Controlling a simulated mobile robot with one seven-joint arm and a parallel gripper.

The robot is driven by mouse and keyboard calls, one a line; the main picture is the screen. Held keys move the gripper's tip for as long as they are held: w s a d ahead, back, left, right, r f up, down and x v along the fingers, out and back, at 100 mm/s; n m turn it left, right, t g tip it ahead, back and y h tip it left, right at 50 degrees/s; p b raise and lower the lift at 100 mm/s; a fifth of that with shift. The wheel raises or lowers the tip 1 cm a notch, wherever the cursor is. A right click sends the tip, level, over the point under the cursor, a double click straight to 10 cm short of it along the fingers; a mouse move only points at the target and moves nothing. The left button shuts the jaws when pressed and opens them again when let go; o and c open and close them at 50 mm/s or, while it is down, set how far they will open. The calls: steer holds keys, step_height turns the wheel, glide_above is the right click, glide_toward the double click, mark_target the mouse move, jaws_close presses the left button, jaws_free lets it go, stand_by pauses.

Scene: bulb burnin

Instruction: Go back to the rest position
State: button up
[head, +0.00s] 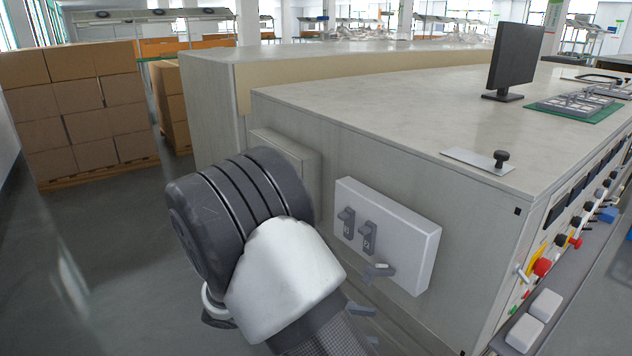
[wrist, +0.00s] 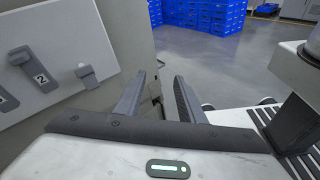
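My gripper (wrist: 159,77) shows in the wrist view with its two dark fingers apart and nothing between them. A white switch box (head: 412,250) is on the side of the grey cabinet (head: 300,110), and it also fills the left of the wrist view (wrist: 80,35). It carries two grey switches (head: 345,222) (head: 367,238) and a grey lever (head: 379,271) at its lower part. In the wrist view the lever (wrist: 87,76) is to the left of my fingers, apart from them. In the head view my arm hides most of my gripper.
A monitor (head: 516,58) and a small black knob on a plate (head: 478,161) are on the cabinet top. Stacked cardboard boxes (head: 75,110) stand at the left. Blue crates (wrist: 205,14) stand far off. Open floor (head: 105,235) lies left of my arm.

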steer(key=s+d+r+m+t+y, duration=0.2)
steer(key=s+d+r+m+y, duration=0.1)
steer(key=s+r+m+y, duration=0.4)
steer(key=s+d+r+m+t+y, duration=0.3)
steer(key=s+r+m+y, duration=0.1)
steer(key=r+m+y, duration=0.5)
step_height(320, 180, up, 20)
steer(key=n+p, duration=0.1)
steer(key=p, duration=1.8)
steer(key=shift+s+h, duration=0.2)
steer(key=shift+h, duration=0.2)
steer(key=shift+a, duration=0.1)
steer(key=shift+a, duration=0.45)
